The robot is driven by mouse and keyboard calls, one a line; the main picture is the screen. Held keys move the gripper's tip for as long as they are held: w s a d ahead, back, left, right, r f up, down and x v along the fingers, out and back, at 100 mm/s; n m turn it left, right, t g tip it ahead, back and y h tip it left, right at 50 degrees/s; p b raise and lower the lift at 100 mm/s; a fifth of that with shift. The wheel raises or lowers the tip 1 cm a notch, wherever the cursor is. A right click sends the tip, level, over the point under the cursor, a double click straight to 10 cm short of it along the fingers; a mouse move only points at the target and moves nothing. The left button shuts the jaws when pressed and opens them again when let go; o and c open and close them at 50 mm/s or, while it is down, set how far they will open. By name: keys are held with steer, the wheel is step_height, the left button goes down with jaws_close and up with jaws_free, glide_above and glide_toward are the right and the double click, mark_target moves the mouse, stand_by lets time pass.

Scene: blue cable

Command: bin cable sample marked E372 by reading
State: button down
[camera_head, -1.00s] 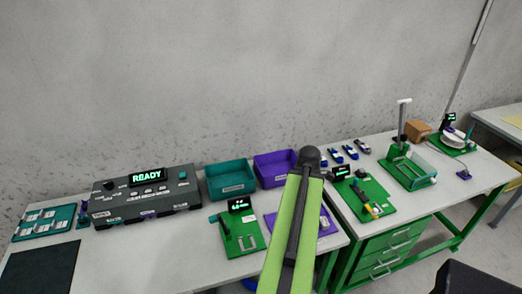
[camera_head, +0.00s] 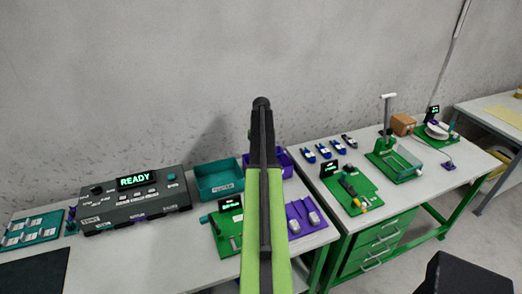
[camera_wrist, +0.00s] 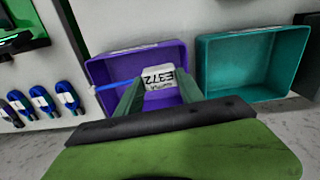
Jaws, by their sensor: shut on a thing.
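My gripper (camera_wrist: 158,84) is shut on a cable sample (camera_wrist: 158,78), seen in the wrist view. The sample has a white tag reading E372, turned in the picture, and a blue cable (camera_wrist: 108,86) sticking out to the left. Behind it in the wrist view is an open purple bin (camera_wrist: 105,72), apparently empty, with a teal bin (camera_wrist: 205,60) to its right. In the head view the teal bin (camera_head: 218,182) stands left of the purple bin (camera_head: 287,165), which my arm partly covers. The held sample is hidden there.
A dark console (camera_head: 135,202) showing READY stands left of the bins. A green fixture (camera_head: 225,228) stands in front of them. Several blue cable samples (camera_head: 323,152) lie on the right bench, near another green fixture (camera_head: 352,190).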

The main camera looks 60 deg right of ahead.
steer(key=shift+w+d+m, duration=0.25)
steer(key=shift+w+m, duration=0.15)
steer(key=shift+w, duration=0.15)
step_height(320, 180, down, 10)
steer(key=b, duration=1)
steer(key=shift+w, duration=0.1)
steer(key=shift+f+b, duration=1.5)
steer(key=shift+b, duration=0.05)
stand_by(1.3)
steer(key=c, duration=0.7)
jaws_free()
steer(key=shift+o, duration=0.2)
steer(key=shift+r, duration=0.1)
